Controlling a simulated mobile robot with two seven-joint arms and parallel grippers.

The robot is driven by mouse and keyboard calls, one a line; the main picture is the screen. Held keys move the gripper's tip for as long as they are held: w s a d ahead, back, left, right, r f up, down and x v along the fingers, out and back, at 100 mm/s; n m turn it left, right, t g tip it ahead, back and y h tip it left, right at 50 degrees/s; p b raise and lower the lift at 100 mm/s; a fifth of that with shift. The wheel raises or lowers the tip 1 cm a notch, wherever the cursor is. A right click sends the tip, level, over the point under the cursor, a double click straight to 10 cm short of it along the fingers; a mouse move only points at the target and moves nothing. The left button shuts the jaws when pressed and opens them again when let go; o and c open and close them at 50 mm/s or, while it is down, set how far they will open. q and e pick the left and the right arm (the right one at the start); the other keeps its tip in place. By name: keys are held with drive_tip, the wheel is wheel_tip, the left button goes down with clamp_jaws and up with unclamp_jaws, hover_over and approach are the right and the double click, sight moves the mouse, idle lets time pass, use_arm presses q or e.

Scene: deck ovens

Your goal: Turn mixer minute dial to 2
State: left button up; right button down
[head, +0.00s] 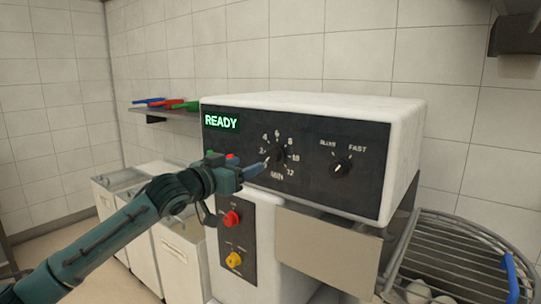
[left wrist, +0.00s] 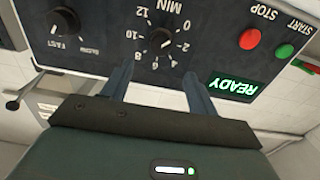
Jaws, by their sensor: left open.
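The mixer's minute dial (head: 277,153) is a black knob on the dark front panel, ringed by white numbers with "MIN" below. In the left wrist view the dial (left wrist: 161,38) appears upside down, just beyond the fingertips. Its pointer is too small to read surely. My left gripper (head: 262,167) is open and empty in front of the panel, at the dial's lower left in the head view. In the left wrist view its two fingers (left wrist: 157,78) stand apart, with the dial ahead of the gap. I cannot tell whether they touch the panel. My right gripper is out of view.
A slow/fast knob (head: 341,167) sits right of the dial. The green READY display (head: 221,122) and the red stop button (left wrist: 250,39) and green start button (left wrist: 284,51) share the panel. A red knob (head: 232,218) and yellow knob (head: 234,260) sit below. A wire guard (head: 460,250) stands right.

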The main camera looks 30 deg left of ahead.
sight(270, 155)
use_arm(q)
drive_tip(key=w, duration=0.3)
drive_tip(key=w+p, duration=0.1)
drive_tip(key=w, duration=0.2)
drive_tip(key=w+d+p, duration=0.1)
drive_tip(key=w, duration=0.3)
drive_tip(key=shift+w, duration=0.1)
drive_tip(key=shift+c, duration=0.3)
drive_tip(key=shift+a, duration=0.1)
drive_tip(key=c, duration=0.9)
